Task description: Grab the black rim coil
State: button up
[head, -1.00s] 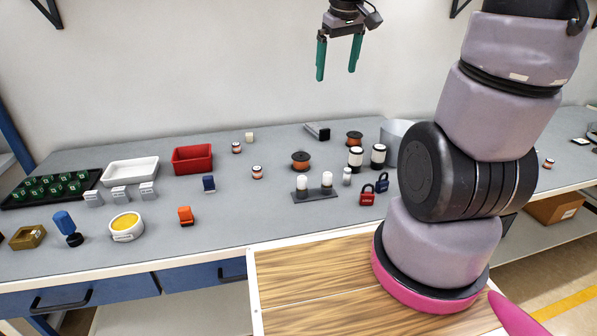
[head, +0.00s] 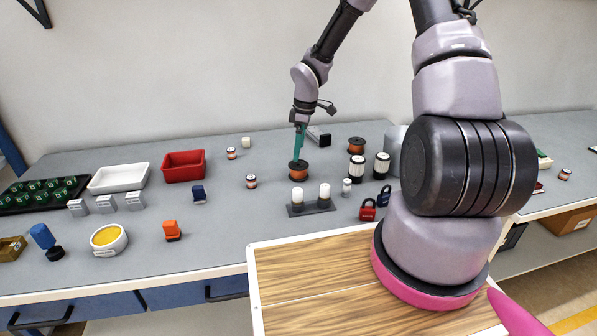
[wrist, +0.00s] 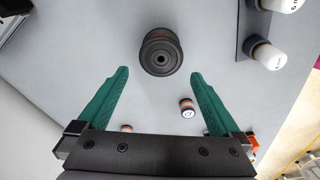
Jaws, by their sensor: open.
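A coil with a black rim and copper-orange winding (head: 298,171) stands on the grey bench in the head view. In the wrist view its round black top (wrist: 160,50) with a centre hole lies just ahead of and between the fingertips. My gripper (head: 298,157) has green fingers and hangs directly over this coil in the head view. In the wrist view my gripper (wrist: 160,71) is open, with nothing held. I cannot tell whether a fingertip touches the coil. A second, similar coil (head: 356,146) stands farther back to the right.
A black block (head: 319,138) lies close behind the gripper. White-and-black cylinders (head: 357,169), a dark stand with two white-topped pieces (head: 311,208) and padlocks (head: 367,210) are to the right and front. A red bin (head: 184,167) stands farther left.

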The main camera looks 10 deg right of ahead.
aim_at(299, 164)
notch_tip(299, 164, down, 8)
jog(key=shift+a+r, duration=0.1)
jog(key=shift+r, duration=0.2)
jog(key=c, duration=1.2)
